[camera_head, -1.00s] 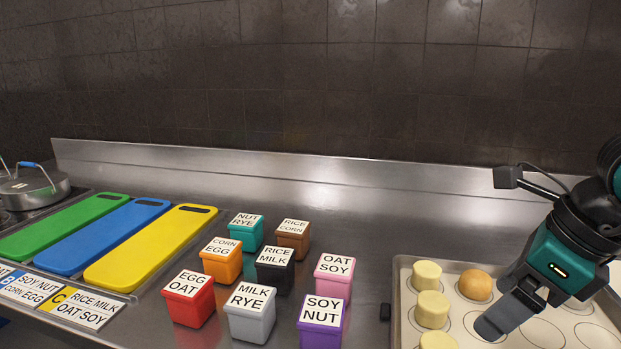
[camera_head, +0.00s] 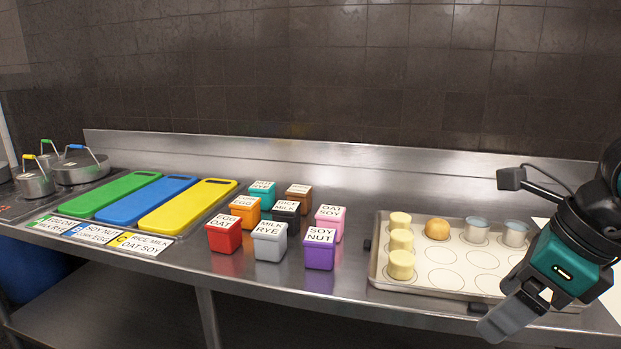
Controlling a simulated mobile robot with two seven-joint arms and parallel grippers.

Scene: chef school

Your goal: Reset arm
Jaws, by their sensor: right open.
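My right gripper (camera_head: 508,308) is at the lower right of the head view. It is open and empty, in front of the right part of a baking tray (camera_head: 415,288) and pointing down to the left. My right arm comes in from the right edge. My left gripper is not in view.
The tray holds pale dough pieces (camera_head: 401,241), a brown ball (camera_head: 437,229) and metal rings (camera_head: 476,230). Labelled boxes (camera_head: 270,242) stand mid-counter. Green, blue and yellow boards (camera_head: 187,207) lie left; pots (camera_head: 80,168) stand on the far-left stove. A steel back ledge (camera_head: 300,155) runs behind.

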